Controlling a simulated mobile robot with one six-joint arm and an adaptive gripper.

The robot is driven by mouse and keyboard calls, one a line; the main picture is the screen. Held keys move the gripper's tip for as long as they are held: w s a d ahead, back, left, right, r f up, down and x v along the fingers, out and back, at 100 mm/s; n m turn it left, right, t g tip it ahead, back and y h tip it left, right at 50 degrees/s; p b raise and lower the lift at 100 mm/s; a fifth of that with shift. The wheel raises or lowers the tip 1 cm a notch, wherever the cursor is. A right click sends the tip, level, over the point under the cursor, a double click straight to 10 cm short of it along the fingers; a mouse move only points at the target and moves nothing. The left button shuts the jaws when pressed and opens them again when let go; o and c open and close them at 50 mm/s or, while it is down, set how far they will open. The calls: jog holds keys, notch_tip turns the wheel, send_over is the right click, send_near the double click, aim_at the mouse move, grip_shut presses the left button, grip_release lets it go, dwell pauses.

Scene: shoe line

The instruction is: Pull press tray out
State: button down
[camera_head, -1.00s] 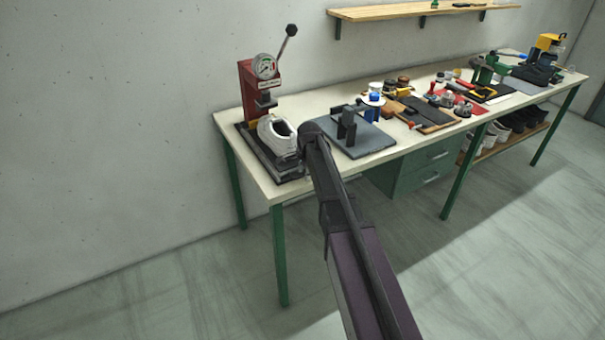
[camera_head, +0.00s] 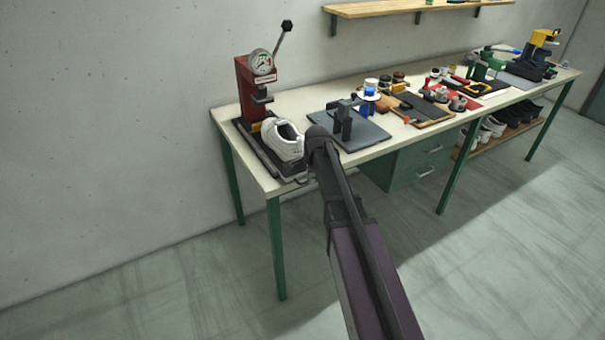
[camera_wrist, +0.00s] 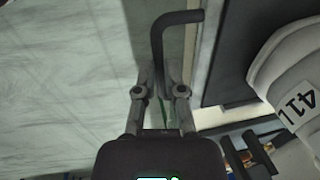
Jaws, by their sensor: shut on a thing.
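The red press (camera_head: 247,88) with a round gauge and a raised lever stands at the left end of the bench. The dark press tray (camera_head: 262,158) reaches from its base towards the bench's front edge and carries a white shoe (camera_head: 283,140). In the wrist view, the tray (camera_wrist: 232,55) is at the right, under the shoe marked "41 L" (camera_wrist: 292,85). My gripper (camera_wrist: 160,82) is shut on the tray's bent black handle (camera_wrist: 158,42). In the head view, my arm's end is right of the shoe and mostly hides the gripper.
A grey plate with a dark fixture (camera_head: 345,128) lies just right of my arm. Several tools and jars cover the bench (camera_head: 240,165) farther right. Shoes (camera_head: 492,128) stand on the shelf below. The floor in front is clear.

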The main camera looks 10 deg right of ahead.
jog(key=s+d, duration=0.2)
jog(key=s, duration=0.4)
jog(key=shift+s, duration=0.15)
jog(key=c, duration=0.7)
grip_release()
jog(key=shift+r, duration=0.1)
